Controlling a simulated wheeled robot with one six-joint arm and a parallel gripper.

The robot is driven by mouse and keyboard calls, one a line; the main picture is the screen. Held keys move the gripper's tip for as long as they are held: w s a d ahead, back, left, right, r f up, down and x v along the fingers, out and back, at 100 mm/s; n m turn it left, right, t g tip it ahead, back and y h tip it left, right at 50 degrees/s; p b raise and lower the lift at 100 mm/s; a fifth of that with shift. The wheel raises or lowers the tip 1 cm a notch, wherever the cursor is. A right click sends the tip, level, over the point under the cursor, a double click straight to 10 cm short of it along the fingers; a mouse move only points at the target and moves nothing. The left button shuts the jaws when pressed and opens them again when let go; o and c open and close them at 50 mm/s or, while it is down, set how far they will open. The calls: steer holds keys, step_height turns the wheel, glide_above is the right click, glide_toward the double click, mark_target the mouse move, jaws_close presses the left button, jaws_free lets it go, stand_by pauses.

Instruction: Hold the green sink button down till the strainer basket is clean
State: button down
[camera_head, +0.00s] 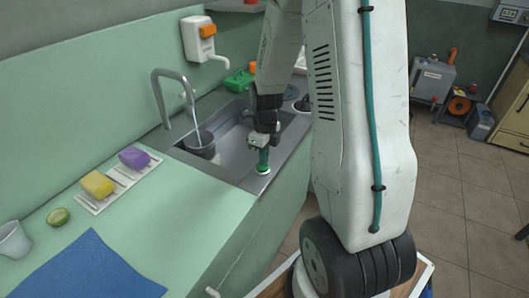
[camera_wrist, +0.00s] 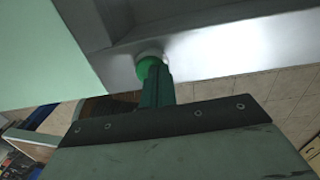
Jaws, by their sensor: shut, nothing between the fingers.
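The green sink button (camera_head: 263,169) sits in a pale ring on the metal rim at the sink's front corner. It also shows in the wrist view (camera_wrist: 147,66), partly hidden by my fingers. My gripper (camera_head: 264,158) is shut and empty, pointing down with its green fingertips at the button; they look to be touching it. My fingers show in the wrist view (camera_wrist: 157,88) too. The dark strainer basket (camera_head: 201,148) stands in the sink basin under the tap (camera_head: 163,80). A pale stream runs from the tap into it. I cannot see whether its inside is clean.
A yellow sponge (camera_head: 97,184) and a purple sponge (camera_head: 134,157) lie on a white rack left of the sink. A lime half (camera_head: 58,217), white cup (camera_head: 13,241) and blue cloth (camera_head: 90,272) lie further left. A soap dispenser (camera_head: 200,40) hangs on the wall.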

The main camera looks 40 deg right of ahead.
steer(key=shift+s+a+f, duration=0.15)
steer(key=shift+s+f, duration=0.15)
steer(key=shift+f, duration=0.05)
steer(key=shift+r, duration=0.25)
step_height(320, 180, up, 14)
steer(key=w+d, duration=0.1)
steer(key=shift+r, duration=0.1)
stand_by(0.3)
steer(key=s+a+r+n, duration=0.3)
steer(key=s+a+n, duration=0.2)
steer(key=n, duration=0.5)
steer(key=s+a+r+n+t, duration=0.1)
steer(key=s+a+r+n, duration=0.3)
steer(key=n, duration=0.7)
steer(key=s+a+r+n, duration=0.3)
steer(key=s+a+n, duration=0.5)
steer(key=s+n, duration=0.3)
steer(key=shift+s+r+t+h, duration=0.2)
steer(key=shift+s+t+h, duration=0.05)
steer(key=shift+t+h, duration=0.05)
